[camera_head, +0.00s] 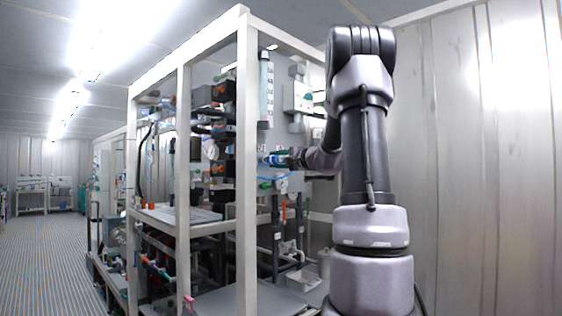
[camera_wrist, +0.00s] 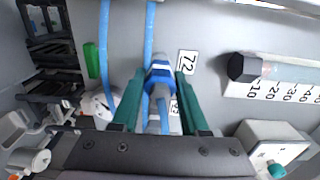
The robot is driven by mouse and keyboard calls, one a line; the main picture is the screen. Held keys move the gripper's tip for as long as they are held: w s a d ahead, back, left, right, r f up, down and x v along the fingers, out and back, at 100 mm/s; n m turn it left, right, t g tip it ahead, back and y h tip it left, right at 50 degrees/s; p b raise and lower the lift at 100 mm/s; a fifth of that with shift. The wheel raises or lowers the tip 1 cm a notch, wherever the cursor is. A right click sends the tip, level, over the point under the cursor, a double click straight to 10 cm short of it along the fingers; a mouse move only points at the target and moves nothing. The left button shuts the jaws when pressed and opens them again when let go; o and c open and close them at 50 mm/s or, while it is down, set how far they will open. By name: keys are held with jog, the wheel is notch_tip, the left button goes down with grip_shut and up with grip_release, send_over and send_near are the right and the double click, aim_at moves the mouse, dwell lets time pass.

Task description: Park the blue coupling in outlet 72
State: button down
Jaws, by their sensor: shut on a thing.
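The blue coupling (camera_wrist: 158,76), with blue and pale grey bands, sits between the green fingers of my gripper (camera_wrist: 160,88) in the wrist view. The fingers are shut on it. A white label reading 72 (camera_wrist: 187,63) is on the grey panel just right of the coupling. The outlet itself is hidden behind the coupling and fingers, so I cannot tell whether the coupling is seated in it. In the head view my gripper (camera_head: 280,158) reaches into the rack from the right, and the coupling is too small there to make out clearly.
Blue hoses (camera_wrist: 104,45) run along the panel, one at the coupling. A green part (camera_wrist: 91,60) is to the left. A graduated tube with a dark hexagonal end (camera_wrist: 243,68) and a grey box (camera_wrist: 272,140) lie to the right. White rack posts (camera_head: 246,150) stand beside my arm.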

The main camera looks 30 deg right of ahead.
jog(key=shift+w+a, duration=0.2)
jog(key=shift+w, duration=0.35)
jog(key=shift+w+a, duration=0.15)
jog(key=shift+w, duration=0.25)
dwell(2.0)
jog(key=shift+c, duration=1.7)
grip_release()
jog(key=v, duration=1)
jog(key=shift+s, duration=0.35)
